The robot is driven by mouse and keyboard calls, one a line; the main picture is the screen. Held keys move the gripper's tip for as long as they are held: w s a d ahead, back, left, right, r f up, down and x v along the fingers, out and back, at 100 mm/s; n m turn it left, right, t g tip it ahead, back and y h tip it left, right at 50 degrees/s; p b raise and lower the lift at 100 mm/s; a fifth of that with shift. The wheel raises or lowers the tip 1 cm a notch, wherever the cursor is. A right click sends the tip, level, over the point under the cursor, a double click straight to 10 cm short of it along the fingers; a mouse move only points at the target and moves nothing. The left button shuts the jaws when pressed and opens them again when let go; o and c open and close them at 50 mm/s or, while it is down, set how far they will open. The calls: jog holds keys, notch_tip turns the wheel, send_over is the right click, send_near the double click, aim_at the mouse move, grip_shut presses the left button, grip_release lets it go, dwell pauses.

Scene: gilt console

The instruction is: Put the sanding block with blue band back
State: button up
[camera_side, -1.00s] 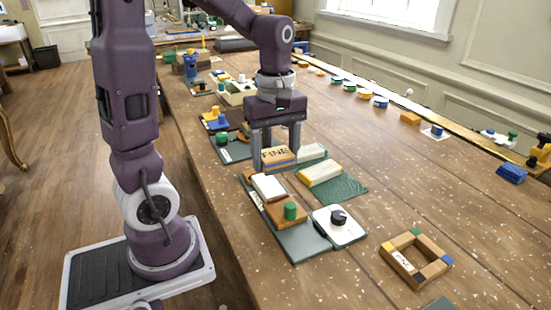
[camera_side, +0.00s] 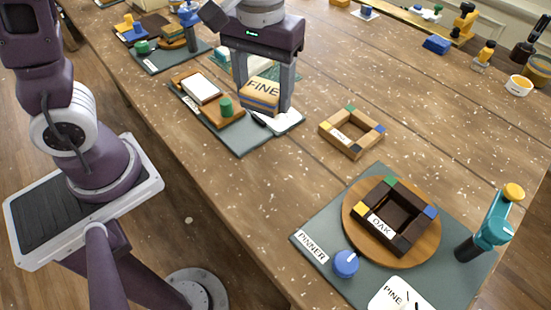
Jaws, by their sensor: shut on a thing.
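The sanding block (camera_side: 262,93), tan with the word FINE on its face and a dark bluish band along its lower part, is between the fingers of my gripper (camera_side: 267,91). My gripper is shut on it and points down.
Left of the block, a grey mat (camera_side: 243,145) bears a white pad (camera_side: 201,90) and a green knob (camera_side: 225,106). A wooden frame (camera_side: 351,131) lies to the right. In front, a dark OAK frame (camera_side: 396,216) rests on a round turntable (camera_side: 362,235). Bare table lies between.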

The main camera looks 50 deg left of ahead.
aim_at(279, 167)
jog(key=s+d+m, duration=0.2)
jog(key=d+m, duration=0.2)
jog(key=d, duration=0.2)
notch_tip(279, 167, down, 10)
jog(key=shift+w+d+f, duration=0.1)
jog(key=shift+f, duration=0.15)
jog(key=o, duration=1.3)
notch_tip(279, 167, up, 12)
jog(key=s+a+r+t, duration=0.2)
jog(key=s+a, duration=0.1)
jog(key=a, duration=0.1)
jog(key=s+a+r+t, duration=0.1)
jog(key=s+a+r, duration=0.1)
jog(key=s+a, duration=0.2)
jog(key=s+a+r+t, duration=0.1)
jog(key=s+a+t, duration=0.1)
jog(key=s+a, duration=0.2)
jog(key=shift+a+r+t, duration=0.3)
jog(key=shift+a+r, duration=0.05)
jog(key=shift+r, duration=0.05)
